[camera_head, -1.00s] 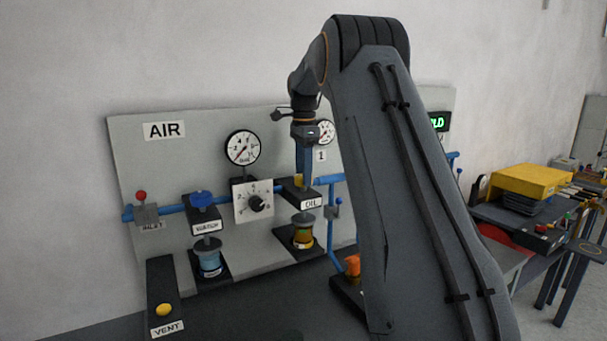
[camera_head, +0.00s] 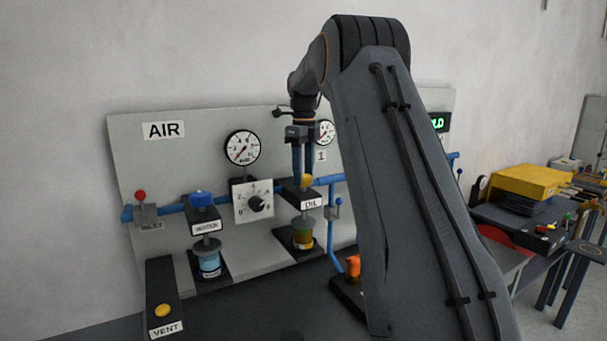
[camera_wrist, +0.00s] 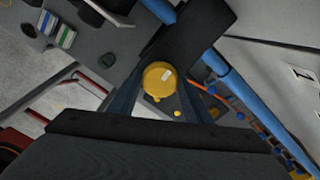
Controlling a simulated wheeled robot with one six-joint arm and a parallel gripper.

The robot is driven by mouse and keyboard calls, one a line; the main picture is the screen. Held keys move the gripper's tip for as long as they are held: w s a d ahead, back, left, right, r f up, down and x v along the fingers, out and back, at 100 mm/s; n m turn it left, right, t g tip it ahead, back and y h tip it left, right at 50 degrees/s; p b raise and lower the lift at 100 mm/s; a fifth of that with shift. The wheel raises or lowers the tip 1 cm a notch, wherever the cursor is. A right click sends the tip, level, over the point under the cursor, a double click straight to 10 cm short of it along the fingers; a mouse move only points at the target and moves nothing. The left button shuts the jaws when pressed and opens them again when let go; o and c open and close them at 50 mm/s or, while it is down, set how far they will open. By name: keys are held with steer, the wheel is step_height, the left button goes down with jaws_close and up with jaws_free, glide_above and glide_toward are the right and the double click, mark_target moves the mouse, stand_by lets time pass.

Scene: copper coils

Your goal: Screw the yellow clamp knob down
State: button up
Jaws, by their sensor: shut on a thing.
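The yellow clamp knob (camera_head: 306,180) sits on top of the dark block above the OIL label (camera_head: 312,203). My gripper (camera_head: 303,176) points straight down over it, with its two blue fingers on either side of the knob. In the wrist view the knob (camera_wrist: 159,80) is a round yellow cap with a pale mark on top. My gripper (camera_wrist: 162,88) is shut on it, one finger at each side. The dark OIL block (camera_wrist: 190,40) shows beyond it. The knob's underside and threads are hidden.
A blue pipe (camera_head: 328,180) runs along the panel behind the block. A gauge (camera_head: 242,147), a dial (camera_head: 256,204) and a blue-capped block (camera_head: 201,198) stand to the left. An amber bowl (camera_head: 303,234) hangs below the OIL block.

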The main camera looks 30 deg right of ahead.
steer(key=shift+r+m, duration=0.1)
steer(key=shift+m, duration=0.4)
steer(key=o, duration=1.1)
steer(key=shift+c, duration=0.2)
steer(key=shift+r+b, duration=1.35)
steer(key=shift+r, duration=2.5)
